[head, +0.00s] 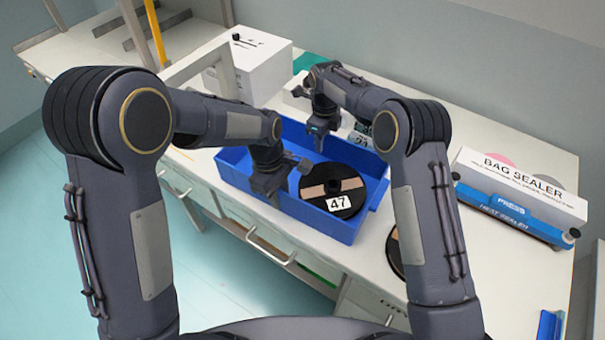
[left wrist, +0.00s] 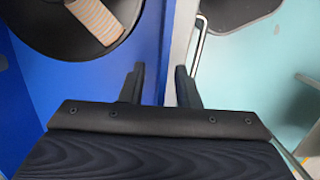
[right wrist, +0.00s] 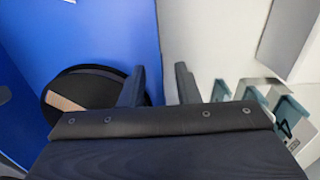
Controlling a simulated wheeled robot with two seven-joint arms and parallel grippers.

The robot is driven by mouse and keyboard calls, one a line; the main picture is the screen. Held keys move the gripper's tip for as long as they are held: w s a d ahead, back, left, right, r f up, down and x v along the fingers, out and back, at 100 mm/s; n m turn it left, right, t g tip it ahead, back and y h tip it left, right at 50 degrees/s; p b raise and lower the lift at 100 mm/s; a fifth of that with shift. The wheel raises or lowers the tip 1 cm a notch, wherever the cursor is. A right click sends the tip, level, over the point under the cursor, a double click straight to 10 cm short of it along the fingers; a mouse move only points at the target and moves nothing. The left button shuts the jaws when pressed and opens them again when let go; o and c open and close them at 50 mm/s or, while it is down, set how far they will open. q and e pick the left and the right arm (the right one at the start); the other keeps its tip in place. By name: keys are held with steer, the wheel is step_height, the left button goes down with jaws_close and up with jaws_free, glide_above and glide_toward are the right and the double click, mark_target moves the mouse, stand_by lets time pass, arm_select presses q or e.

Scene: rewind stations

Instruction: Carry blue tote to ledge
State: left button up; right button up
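The blue tote (head: 335,228) stands on the white bench and holds a black reel (head: 352,178) labelled 47. The reel also shows in the left wrist view (left wrist: 62,32) and right wrist view (right wrist: 75,112). My left gripper (head: 268,192) is open at the tote's near wall; in its wrist view the wall's edge lies between the separated fingers. My right gripper (head: 319,140) is open at the far wall, its fingers apart on either side of that edge. Whether the fingers touch the walls cannot be told. I cannot tell which surface is the ledge.
A white box (head: 248,68) stands behind the tote. The bag sealer (head: 515,200) is on the bench at right. Another reel (head: 394,255) lies right of the tote, partly behind my right arm. Drawer handles (head: 268,250) stick out at the bench front.

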arm_select(q)
steer(key=shift+f, duration=0.55)
arm_select(e)
steer(key=shift+f, duration=0.6)
arm_select(q)
jaws_close()
arm_select(e)
jaws_close()
arm_select(q)
steer(key=shift+d+r, duration=0.1)
arm_select(e)
steer(key=shift+r, duration=0.15)
